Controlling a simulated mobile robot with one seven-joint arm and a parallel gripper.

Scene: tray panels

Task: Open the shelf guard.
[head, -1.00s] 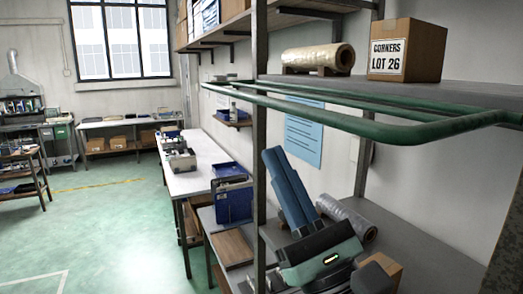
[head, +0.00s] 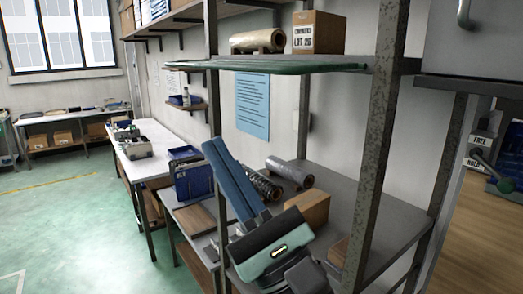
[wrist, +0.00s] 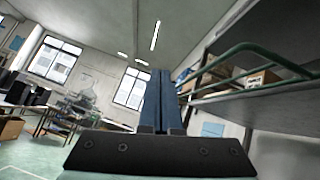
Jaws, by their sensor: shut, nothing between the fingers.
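The shelf guard (head: 290,66) is a green tubular rail along the front of the upper shelf. In the head view it shows almost edge-on, at about the shelf's height. In the wrist view the guard (wrist: 238,53) is a bent green bar standing out along the shelf front, to the right of my fingers. My gripper (head: 212,148) has long blue fingers, shut and empty, pointing up and left below the guard in the head view. The fingers also show upright in the middle of the wrist view (wrist: 160,85). They look apart from the guard.
The upper shelf holds a film roll (head: 258,40) and a carton marked LOT 26 (head: 318,32). The lower shelf (head: 358,212) holds a clear roll (head: 290,172) and a carton (head: 306,208). Steel posts (head: 380,130) frame the rack. Green floor (head: 80,220) is open at left.

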